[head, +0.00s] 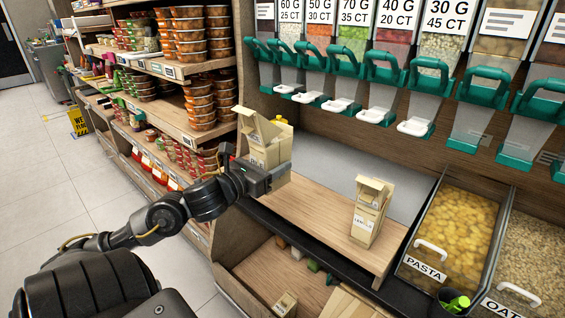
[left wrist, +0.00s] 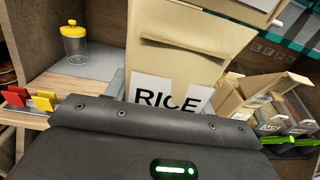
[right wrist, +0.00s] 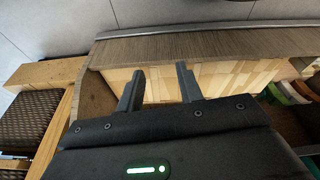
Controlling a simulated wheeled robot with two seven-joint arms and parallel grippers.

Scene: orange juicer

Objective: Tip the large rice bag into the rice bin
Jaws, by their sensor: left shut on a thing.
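My left gripper (head: 272,176) is shut on an open-topped tan paper bag (head: 264,140) and holds it upright above the left end of the wooden counter. In the left wrist view this bag (left wrist: 178,50) fills the middle and its label reads RICE. Its contents cannot be seen. I see no bin labelled rice; the labels I can read on the bins are PASTA and one starting OAT. My right gripper (right wrist: 160,82) shows only in the right wrist view, open and empty, with a box of light wooden strips beyond its fingers.
A smaller open tan bag (head: 367,212) stands on the counter (head: 315,205). The pasta bin (head: 452,235) and the oat bin (head: 530,250) are at the right. Dispensers with green handles (head: 385,70) hang above. A yellow-lidded jar (left wrist: 75,45) stands behind the held bag.

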